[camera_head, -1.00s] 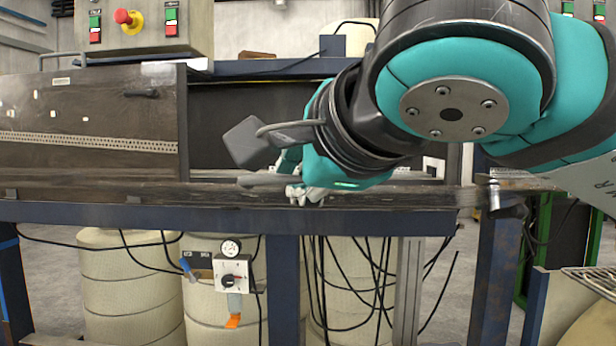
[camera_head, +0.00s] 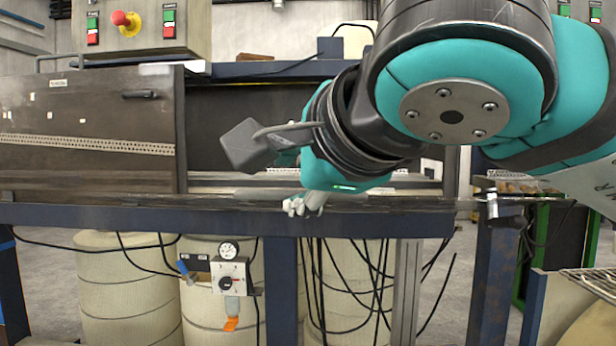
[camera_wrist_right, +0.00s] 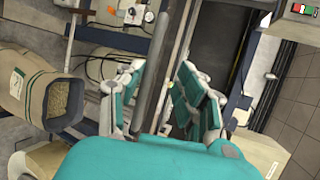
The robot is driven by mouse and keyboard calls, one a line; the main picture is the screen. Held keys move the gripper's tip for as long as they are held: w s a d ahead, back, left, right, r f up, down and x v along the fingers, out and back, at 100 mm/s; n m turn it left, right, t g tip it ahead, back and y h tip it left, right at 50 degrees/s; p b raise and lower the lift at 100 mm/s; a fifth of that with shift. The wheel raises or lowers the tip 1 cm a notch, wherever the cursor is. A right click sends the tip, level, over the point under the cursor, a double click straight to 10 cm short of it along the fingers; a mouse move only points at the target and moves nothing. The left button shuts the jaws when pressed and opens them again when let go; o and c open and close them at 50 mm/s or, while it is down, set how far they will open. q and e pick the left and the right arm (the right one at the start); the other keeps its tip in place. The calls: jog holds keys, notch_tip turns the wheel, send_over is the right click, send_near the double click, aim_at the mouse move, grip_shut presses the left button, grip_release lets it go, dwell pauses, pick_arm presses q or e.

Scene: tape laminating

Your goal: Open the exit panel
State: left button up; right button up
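The front panel at the right half of the machine, which I take as the exit panel (camera_head: 385,203), shows edge-on as a low dark strip below the dark opening. My right gripper (camera_head: 304,204) is at this strip, its pale fingertips in front of it; the wrist and forearm hide much of the opening. In the right wrist view the two teal fingers (camera_wrist_right: 160,100) stand apart, with a long grey bar (camera_wrist_right: 152,82) running between them. I cannot tell whether they touch it. My left gripper is not in view.
A closed dark panel with a black handle (camera_head: 141,94) covers the left half. A control box with a red emergency button (camera_head: 126,20) stands above. Below the blue beam (camera_head: 160,217) are cream barrels (camera_head: 120,290), a gauge box and hanging cables.

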jog(key=v, duration=1.2)
